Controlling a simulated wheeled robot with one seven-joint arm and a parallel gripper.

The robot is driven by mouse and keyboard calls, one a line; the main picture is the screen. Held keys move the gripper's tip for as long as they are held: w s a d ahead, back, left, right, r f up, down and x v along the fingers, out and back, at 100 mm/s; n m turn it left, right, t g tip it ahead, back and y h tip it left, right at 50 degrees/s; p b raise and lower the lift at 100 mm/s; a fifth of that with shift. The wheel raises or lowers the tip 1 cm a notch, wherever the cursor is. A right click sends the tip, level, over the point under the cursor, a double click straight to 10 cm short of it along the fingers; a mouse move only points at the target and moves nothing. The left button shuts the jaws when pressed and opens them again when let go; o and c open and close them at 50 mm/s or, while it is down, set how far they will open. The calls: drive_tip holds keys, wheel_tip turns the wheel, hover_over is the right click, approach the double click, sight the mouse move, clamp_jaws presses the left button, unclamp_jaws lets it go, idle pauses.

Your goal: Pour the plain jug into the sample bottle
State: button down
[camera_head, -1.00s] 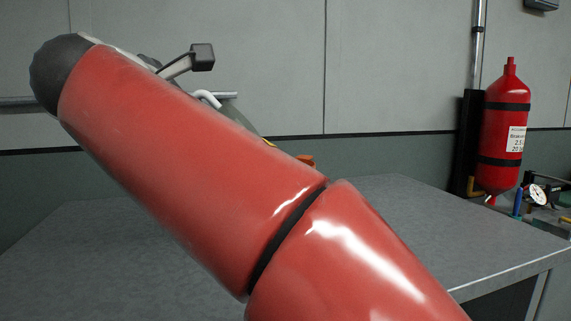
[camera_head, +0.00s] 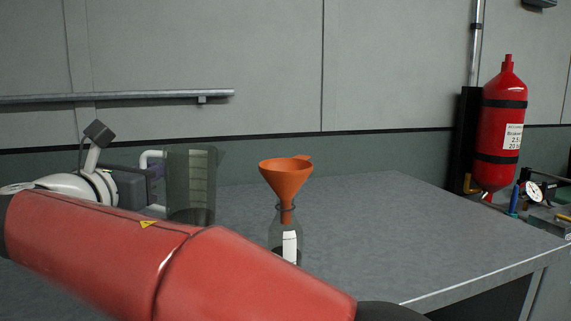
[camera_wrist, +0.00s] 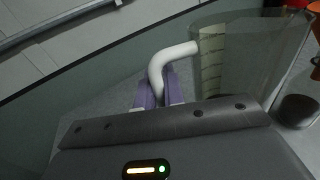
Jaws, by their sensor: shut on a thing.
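The plain jug (camera_head: 203,165) is a clear grey-green vessel with a pale scale and a white handle (camera_head: 150,158). It stands upright in the head view, dark near its bottom; I cannot tell if it touches the bench. My gripper (camera_head: 153,180) is shut on the handle, left of the jug. In the wrist view, the purple fingers (camera_wrist: 157,88) close around the handle, with the jug (camera_wrist: 225,65) to their right. The sample bottle (camera_head: 276,234) is clear with a white label, right of the jug. An orange funnel (camera_head: 285,180) sits in its neck. My arm hides the bottle's base.
The grey bench (camera_head: 375,225) is clear to the right of the bottle. A wall rail (camera_head: 120,97) runs behind at the left. A red cylinder (camera_head: 503,130) hangs at the far right, with a gauge (camera_head: 534,192) and other fittings near it.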

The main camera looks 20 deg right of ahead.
drive_tip(key=shift+n, duration=0.5)
drive_tip(key=shift+a+r, duration=0.15)
drive_tip(key=shift+r, duration=1.1)
drive_tip(key=shift+a+r, duration=0.1)
drive_tip(key=shift+r, duration=1.15)
